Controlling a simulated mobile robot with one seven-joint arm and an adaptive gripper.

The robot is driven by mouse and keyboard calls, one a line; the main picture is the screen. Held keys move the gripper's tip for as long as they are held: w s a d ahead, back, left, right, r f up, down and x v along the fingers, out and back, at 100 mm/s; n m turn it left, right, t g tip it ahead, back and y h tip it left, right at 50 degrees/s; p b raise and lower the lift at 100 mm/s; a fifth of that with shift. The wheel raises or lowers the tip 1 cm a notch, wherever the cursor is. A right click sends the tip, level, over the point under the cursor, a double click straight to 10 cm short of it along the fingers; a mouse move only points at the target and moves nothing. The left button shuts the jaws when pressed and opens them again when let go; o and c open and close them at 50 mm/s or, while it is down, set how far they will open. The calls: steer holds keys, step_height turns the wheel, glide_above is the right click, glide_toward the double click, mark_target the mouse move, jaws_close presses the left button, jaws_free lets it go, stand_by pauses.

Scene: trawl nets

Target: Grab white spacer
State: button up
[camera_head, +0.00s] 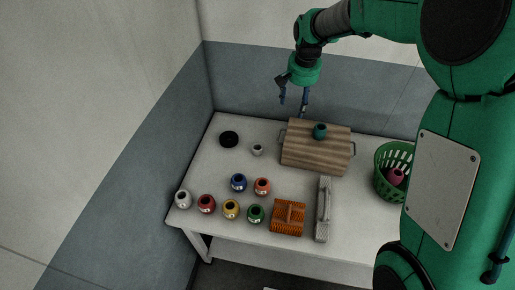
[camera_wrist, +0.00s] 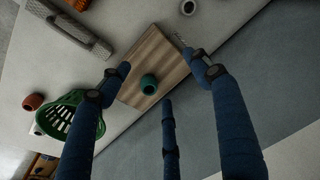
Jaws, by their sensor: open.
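A larger white jar (camera_head: 183,199) with a dark opening stands at the table's left front corner. My gripper (camera_head: 293,97) is open and empty above the back of the table, apart from everything.
A teal ring (camera_head: 320,131) sits on the wooden board (camera_head: 303,158). Several coloured jars, an orange brush (camera_head: 288,217) and a grey tool (camera_head: 323,210) occupy the front. A green basket (camera_head: 381,181) stands right.

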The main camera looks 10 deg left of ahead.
steer(key=w+a+f, duration=0.5)
steer(key=a+f, duration=0.3)
steer(key=f, duration=0.2)
steer(key=g+p, duration=0.2)
glide_above(257, 147)
steer(key=s, duration=0.2)
step_height(257, 147, down, 14)
steer(key=shift+d+f+h, duration=0.15)
steer(key=shift+d+h, duration=0.1)
steer(key=shift+h, duration=0.05)
steer(key=shift+f+b, duration=0.4)
steer(key=shift+f, duration=3.85)
steer(key=shift+f, duration=0.1)
steer(key=shift+w+f, duration=0.1)
steer(key=shift+f, duration=2.4)
steer(key=shift+c, duration=0.3)
